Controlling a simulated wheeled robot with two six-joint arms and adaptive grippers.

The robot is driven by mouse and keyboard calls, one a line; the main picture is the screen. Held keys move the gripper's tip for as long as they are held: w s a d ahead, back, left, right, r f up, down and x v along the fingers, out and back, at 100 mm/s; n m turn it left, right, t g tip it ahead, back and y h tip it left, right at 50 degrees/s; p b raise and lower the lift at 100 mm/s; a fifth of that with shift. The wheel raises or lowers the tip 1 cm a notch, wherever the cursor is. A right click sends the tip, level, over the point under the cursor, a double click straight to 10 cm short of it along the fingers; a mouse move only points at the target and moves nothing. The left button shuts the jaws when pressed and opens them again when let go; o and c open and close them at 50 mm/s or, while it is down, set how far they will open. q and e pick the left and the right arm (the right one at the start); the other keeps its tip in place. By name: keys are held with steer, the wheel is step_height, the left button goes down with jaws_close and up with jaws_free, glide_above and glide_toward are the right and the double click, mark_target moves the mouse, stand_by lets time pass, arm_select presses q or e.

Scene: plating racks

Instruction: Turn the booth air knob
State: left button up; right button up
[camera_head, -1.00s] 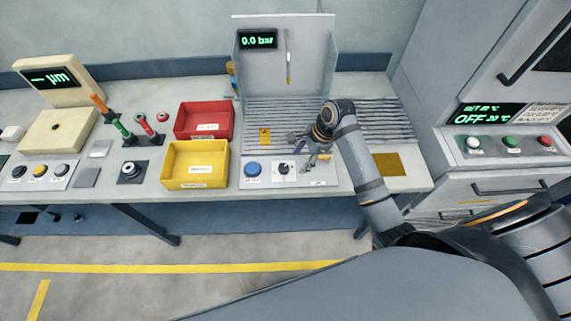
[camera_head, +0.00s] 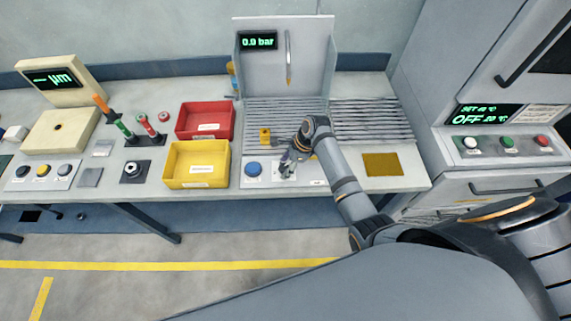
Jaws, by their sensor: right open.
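The booth (camera_head: 310,55) is a grey upright panel at the back of the table, with a display (camera_head: 258,41) reading 0.0 bar. Its control strip (camera_head: 262,182) lies at the table's front edge, with a blue button (camera_head: 253,169) on the left. The small dark booth air knob is just right of that button and is now mostly hidden by my right gripper. My right gripper (camera_head: 286,169) is open and points down over the knob's spot. I cannot tell whether its fingers touch the knob. My left gripper is not in view.
A yellow bin (camera_head: 196,183) and a red bin (camera_head: 206,135) stand left of the strip. A small yellow block (camera_head: 265,134) sits behind the gripper. A gold plate (camera_head: 382,164) lies at right. The oven cabinet (camera_head: 440,100) stands far right.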

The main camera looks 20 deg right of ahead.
steer(key=shift+f, duration=0.15)
steer(key=c, duration=1.1)
steer(key=shift+c, duration=0.2)
